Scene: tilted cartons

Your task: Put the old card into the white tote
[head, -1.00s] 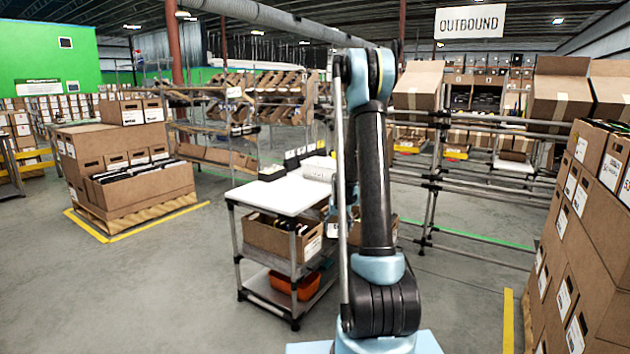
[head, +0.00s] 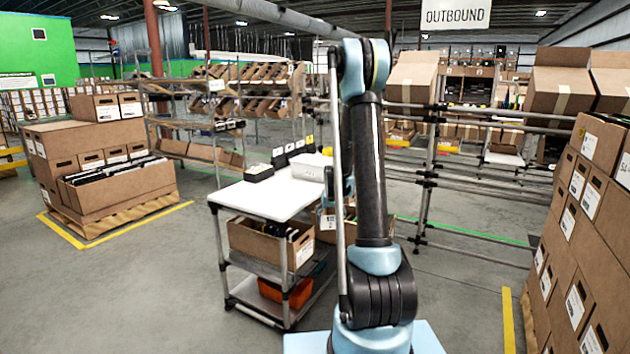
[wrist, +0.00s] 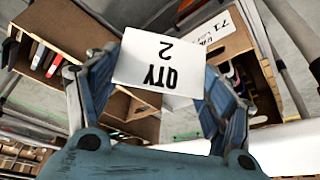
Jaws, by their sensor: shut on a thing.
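The old card (wrist: 158,65) is a white card with "QTY 2" printed on it, upside down in the wrist view. My gripper (wrist: 160,88) is shut on it, with one blue-grey finger at each side of it. In the head view my arm hides most of the gripper. A white tote (head: 312,168) stands on the white top of a cart (head: 262,198), close behind my arm. I cannot see into the tote from here.
Small black bins (head: 280,157) stand beside the tote. The cart's lower shelves hold an open carton (head: 258,243) and an orange bin (head: 284,292). Stacked cartons (head: 590,230) rise close on the right. Floor at the left front is clear.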

